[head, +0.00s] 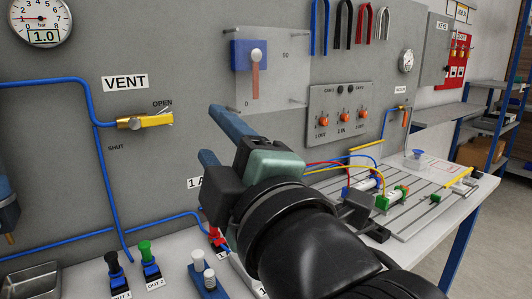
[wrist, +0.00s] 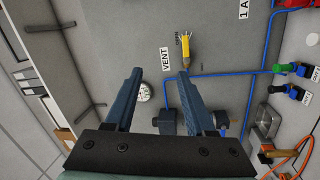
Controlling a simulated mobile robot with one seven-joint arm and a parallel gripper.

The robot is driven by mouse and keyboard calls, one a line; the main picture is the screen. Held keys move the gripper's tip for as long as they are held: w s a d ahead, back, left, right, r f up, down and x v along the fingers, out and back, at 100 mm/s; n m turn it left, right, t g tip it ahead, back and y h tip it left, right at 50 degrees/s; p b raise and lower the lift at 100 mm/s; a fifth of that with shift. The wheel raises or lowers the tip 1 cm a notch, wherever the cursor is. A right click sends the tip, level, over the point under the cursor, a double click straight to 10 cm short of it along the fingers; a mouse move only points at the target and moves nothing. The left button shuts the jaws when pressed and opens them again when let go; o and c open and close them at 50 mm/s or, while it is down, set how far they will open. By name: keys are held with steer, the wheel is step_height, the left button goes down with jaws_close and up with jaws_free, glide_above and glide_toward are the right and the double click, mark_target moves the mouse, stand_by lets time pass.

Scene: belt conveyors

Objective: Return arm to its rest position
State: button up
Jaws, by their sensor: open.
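My gripper (head: 209,131) is in the middle of the head view, at the end of my black arm, which reaches in from the lower right. Its two blue fingers are apart with nothing visible between them, and they point up and left toward the grey wall panel (head: 200,60). In the wrist view my gripper (wrist: 158,73) also shows open and empty, with the panel beyond it. The yellow VENT valve handle (head: 145,121) lies roughly level to the left of the fingers; it also shows near one fingertip in the wrist view (wrist: 187,52). I cannot tell the gap to the panel.
A clear cover plate (head: 285,85) with a lever is behind the fingers. A switch box (head: 340,113) is to its right. Blue pipes (head: 60,82) run along the panel. Black and green plugs (head: 147,252) stand at lower left. A slotted bench (head: 440,210) with fittings is at right.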

steer(key=s+d+r+m+t+h+p, duration=0.1)
steer(key=s+d+r+m+t+h, duration=0.2)
steer(key=s+r+m+t+h, duration=0.5)
steer(key=s+d+r+m+t+h+p, duration=0.15)
steer(key=r+m, duration=0.45)
steer(key=m, duration=0.7)
step_height(320, 180, up, 18)
steer(key=p, duration=1.7)
steer(key=shift+w+d, duration=0.15)
steer(key=shift+d, duration=0.25)
